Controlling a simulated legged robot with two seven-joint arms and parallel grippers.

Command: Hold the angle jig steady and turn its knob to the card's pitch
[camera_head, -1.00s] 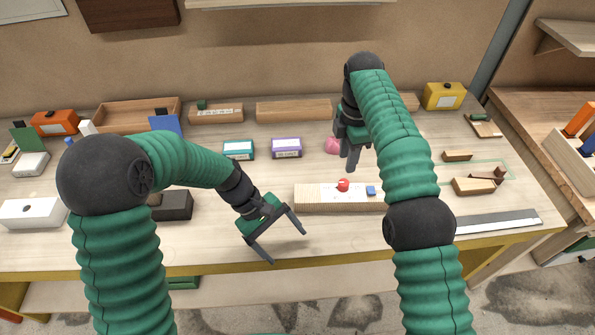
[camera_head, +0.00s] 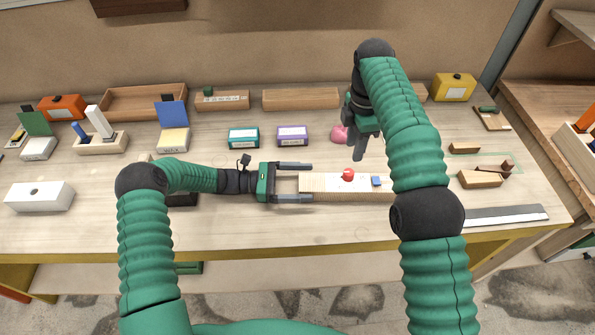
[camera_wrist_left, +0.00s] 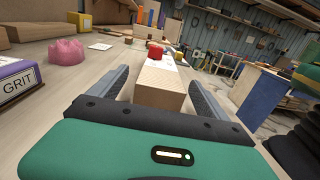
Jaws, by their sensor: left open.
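The angle jig (camera_head: 325,187) is a long wooden block with a white plate on top, a red knob (camera_head: 348,174) and a small blue piece (camera_head: 377,181). My left gripper (camera_head: 295,182) is open, its fingers on either side of the jig's left end. In the left wrist view the jig's end (camera_wrist_left: 160,88) sits between the two fingers (camera_wrist_left: 157,88), with the red knob (camera_wrist_left: 155,50) beyond. My right gripper (camera_head: 358,140) hangs behind the jig, above a pink lump (camera_head: 340,133); its jaw opening is unclear. I cannot tell which card gives the pitch.
Teal (camera_head: 243,138) and purple (camera_head: 292,135) boxes stand behind the jig. A blue card on a stand (camera_head: 172,115) is at the back left. A metal rule (camera_head: 505,215) and wooden pieces (camera_head: 480,179) lie at right. The table front is clear.

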